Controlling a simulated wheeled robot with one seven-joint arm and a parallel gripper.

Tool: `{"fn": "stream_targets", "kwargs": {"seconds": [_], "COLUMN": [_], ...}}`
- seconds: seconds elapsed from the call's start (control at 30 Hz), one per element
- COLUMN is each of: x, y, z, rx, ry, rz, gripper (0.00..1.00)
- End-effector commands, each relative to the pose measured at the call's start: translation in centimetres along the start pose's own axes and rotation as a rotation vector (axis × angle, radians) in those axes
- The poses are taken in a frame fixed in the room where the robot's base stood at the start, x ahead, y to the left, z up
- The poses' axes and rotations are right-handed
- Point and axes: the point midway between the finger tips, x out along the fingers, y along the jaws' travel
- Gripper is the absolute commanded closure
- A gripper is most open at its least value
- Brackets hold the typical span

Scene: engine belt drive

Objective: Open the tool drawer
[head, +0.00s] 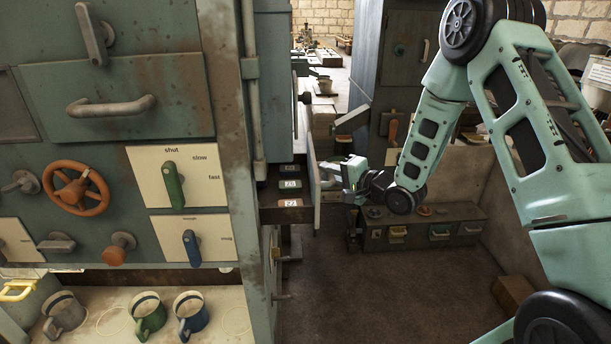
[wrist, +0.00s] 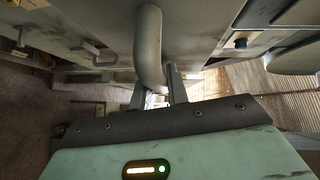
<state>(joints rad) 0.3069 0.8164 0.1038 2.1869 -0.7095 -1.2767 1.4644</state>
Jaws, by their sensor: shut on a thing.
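The tool drawer (head: 313,172) sticks out from the right side of the tall green cabinet in the head view, partly pulled out. Its open top shows several numbered tags inside. My gripper (head: 328,174) is at the drawer's outer face, to its right. In the wrist view my gripper (wrist: 158,92) has its two fingers on either side of a thick grey curved bar handle (wrist: 149,45), shut on it. The exact finger contact is partly hidden by the gripper body.
Mugs (head: 150,315) stand on a shelf below. A low chest with small drawers (head: 440,232) stands behind my gripper. The brown floor (head: 370,295) in front is clear.

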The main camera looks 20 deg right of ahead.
Motion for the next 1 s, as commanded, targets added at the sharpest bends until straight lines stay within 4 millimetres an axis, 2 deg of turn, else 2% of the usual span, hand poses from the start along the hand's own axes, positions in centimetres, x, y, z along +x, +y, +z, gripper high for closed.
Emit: {"fn": "stream_targets", "kwargs": {"seconds": [0.1, 0.33, 0.53, 0.87, 0.9, 0.97, 1.0], "x": [-1.8, -3.9, -4.5, -4.6, -4.6, -4.6, -4.6], "y": [0.6, 1.2, 1.4, 1.4, 1.4, 1.4, 1.4], "z": [-1.8, -3.8, -4.5, -4.5, -4.5, -4.5, -4.5], "rx": [0.002, 0.003, 0.002, 0.002, 0.002, 0.002, 0.002], "ry": [0.004, 0.001, -0.001, -0.002, -0.002, -0.001, -0.001], "rz": [0.004, 0.003, 0.002, 0.002, 0.002, 0.002, 0.002], "gripper": [1.00, 1.00, 1.00, 1.00, 0.81, 0.64, 0.62]}}
